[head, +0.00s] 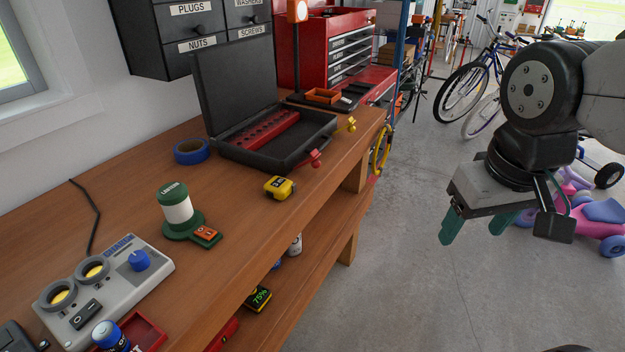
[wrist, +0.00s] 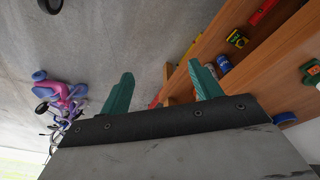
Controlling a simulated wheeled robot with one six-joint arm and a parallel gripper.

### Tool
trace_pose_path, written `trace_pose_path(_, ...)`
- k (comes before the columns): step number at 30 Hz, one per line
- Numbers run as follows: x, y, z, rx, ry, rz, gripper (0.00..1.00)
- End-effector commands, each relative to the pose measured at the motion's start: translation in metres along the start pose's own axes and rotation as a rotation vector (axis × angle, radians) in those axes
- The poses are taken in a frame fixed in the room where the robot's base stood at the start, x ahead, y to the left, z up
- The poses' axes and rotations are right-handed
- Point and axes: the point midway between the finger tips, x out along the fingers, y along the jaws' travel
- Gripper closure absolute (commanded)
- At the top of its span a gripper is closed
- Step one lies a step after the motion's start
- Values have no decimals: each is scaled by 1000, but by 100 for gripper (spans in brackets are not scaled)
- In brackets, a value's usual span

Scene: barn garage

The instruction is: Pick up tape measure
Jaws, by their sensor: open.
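A yellow and black tape measure (head: 279,187) sits on the wooden workbench (head: 330,175) near its front edge, just in front of an open black case. My gripper (head: 476,232) hangs over the open floor to the right of the bench, well apart from the tape measure. Its two green fingers are spread with nothing between them. The wrist view shows the open fingers (wrist: 160,90) too, with bench wood at the right. I cannot make out the tape measure for sure in the wrist view.
The open black case (head: 275,140) and blue tape roll (head: 191,151) stand behind the tape measure. A green lantern (head: 178,213) and a grey device (head: 105,290) are to its left. Lower shelf items include a yellow-black gadget (head: 258,298). Bicycles (head: 480,85) and a pink-purple toy (head: 598,215) stand on the floor.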

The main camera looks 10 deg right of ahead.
Motion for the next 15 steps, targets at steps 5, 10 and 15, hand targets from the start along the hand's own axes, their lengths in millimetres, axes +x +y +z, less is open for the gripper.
trace_pose_path(5,31,11,-90,-73,199,103,36)
trace_pose_path(10,66,-10,-191,-235,469,114,36)
trace_pose_path(15,105,-74,-260,-437,706,-35,36)
